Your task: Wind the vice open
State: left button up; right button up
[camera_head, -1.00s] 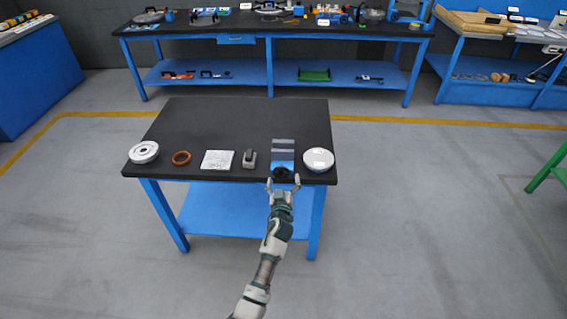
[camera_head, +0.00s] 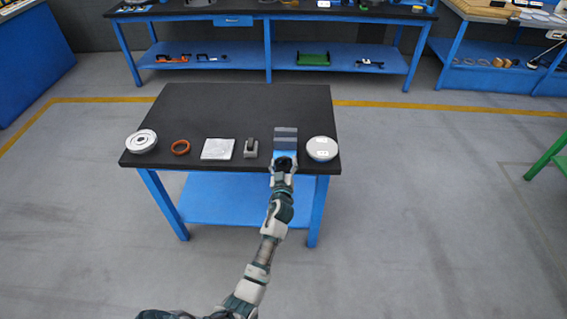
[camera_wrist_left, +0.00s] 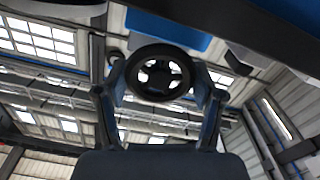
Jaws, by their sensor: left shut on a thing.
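The blue vice (camera_head: 285,143) stands at the front edge of the black-topped table (camera_head: 240,110), with its grey jaws on top facing away. Its dark round handwheel (camera_head: 285,164) is on the near side. My left gripper (camera_head: 283,168) reaches up to the wheel from the front. In the left wrist view the spoked handwheel (camera_wrist_left: 160,73) sits between the two fingers (camera_wrist_left: 160,90), which are closed on its rim at left and right. Part of the blue vice body (camera_wrist_left: 175,32) shows behind the wheel. My right gripper is not in view.
Left of the vice are a small grey block (camera_head: 251,148), a silvery flat packet (camera_head: 217,149), an orange ring (camera_head: 181,147) and a white flanged disc (camera_head: 141,141). A white round shell (camera_head: 321,149) stands close on the right. The table's back half is clear.

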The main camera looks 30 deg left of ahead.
pick_arm(q)
jog(key=shift+w+a+f, duration=0.1)
jog(key=shift+a, duration=0.2)
jog(key=shift+d, duration=0.3)
jog(key=shift+d+f, duration=0.1)
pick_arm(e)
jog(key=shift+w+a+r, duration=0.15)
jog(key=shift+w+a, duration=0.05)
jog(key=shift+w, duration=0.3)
